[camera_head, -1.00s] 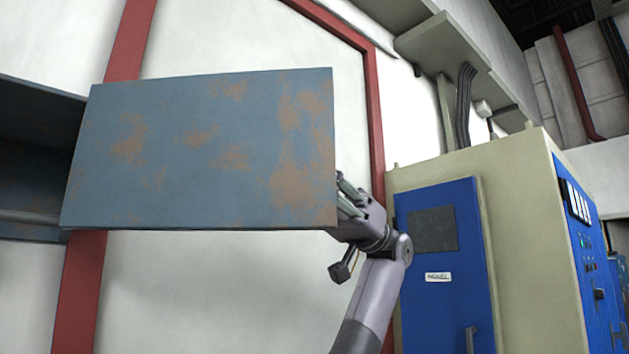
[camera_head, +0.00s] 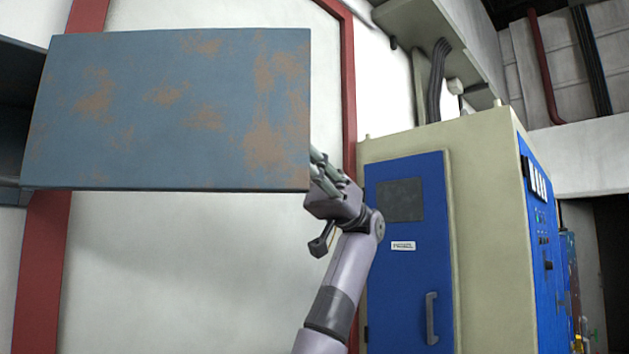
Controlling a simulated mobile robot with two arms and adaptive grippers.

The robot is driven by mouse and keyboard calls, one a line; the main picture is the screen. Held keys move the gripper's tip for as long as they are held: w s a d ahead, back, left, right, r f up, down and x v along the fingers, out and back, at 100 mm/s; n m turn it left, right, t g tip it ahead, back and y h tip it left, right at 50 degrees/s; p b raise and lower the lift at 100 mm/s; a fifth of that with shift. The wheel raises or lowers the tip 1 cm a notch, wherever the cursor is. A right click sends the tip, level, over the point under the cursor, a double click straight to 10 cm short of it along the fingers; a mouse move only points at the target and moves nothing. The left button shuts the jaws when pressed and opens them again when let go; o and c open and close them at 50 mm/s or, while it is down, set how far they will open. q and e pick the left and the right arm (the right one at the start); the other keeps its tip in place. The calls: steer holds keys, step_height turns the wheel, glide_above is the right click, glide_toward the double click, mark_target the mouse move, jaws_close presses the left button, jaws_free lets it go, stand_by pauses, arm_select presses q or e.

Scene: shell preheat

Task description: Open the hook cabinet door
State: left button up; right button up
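The hook cabinet door (camera_head: 165,120) is a blue-grey panel with rust patches, in the upper left of the head view. It stands swung out from the blue-grey cabinet (camera_head: 12,100), whose dark inside shows at the far left edge. One arm comes up from the bottom middle, which I take to be my right. Its gripper (camera_head: 320,168) is at the door's lower right edge, with its fingers partly hidden behind the panel. I cannot tell whether the fingers touch or grip it. My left gripper is not in view.
A beige and blue electrical cabinet (camera_head: 480,220) with a handled blue door stands to the right of my arm. Red posts (camera_head: 45,270) run up the white wall behind. The space below the door looks clear.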

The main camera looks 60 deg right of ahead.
steer(key=v, duration=0.8)
steer(key=shift+s, duration=0.3)
